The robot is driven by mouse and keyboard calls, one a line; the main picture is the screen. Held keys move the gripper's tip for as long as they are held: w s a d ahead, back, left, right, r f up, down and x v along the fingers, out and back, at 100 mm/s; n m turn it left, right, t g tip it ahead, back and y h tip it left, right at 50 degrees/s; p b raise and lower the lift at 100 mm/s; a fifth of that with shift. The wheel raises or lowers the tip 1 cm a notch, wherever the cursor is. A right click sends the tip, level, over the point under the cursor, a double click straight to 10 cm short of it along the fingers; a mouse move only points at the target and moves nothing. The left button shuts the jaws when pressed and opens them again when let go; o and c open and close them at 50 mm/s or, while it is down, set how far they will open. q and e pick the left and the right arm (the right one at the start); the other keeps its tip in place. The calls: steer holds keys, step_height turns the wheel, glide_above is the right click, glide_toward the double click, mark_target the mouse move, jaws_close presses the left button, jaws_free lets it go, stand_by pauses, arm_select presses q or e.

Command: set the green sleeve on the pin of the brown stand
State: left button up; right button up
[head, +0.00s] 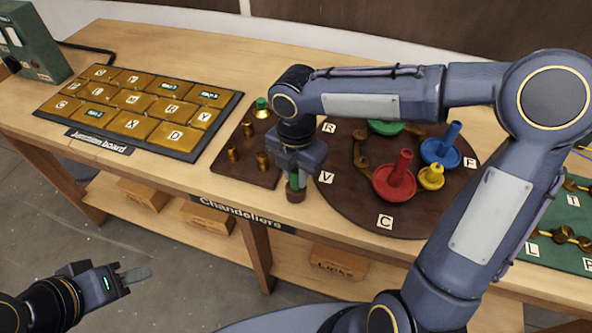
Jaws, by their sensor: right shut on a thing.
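My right gripper (295,176) points down near the table's front edge, between the brown board and the round brown turntable. It is shut on the green sleeve (295,182), which shows as a narrow upright green strip between the fingers. A small round brown stand (295,196) shows directly below the sleeve. Its pin is hidden, and I cannot tell whether the sleeve is around the pin or just above it. My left gripper (136,273) is low at the left, in front of the table and away from these things. Its fingers are seen edge-on, so their opening is unclear.
The brown board (222,172) holds brass pieces (262,160) and a green-topped brass piece (261,108). The turntable (340,205) carries red (395,178), blue (442,150) and yellow (431,177) pieces and a green one (385,127). A lettered junction board (190,152) lies left.

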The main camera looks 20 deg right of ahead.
mark_target(296, 169)
steer(key=shift+f, duration=0.15)
steer(key=o, duration=1)
step_height(296, 169, up, 8)
steer(key=shift+f, duration=0.1)
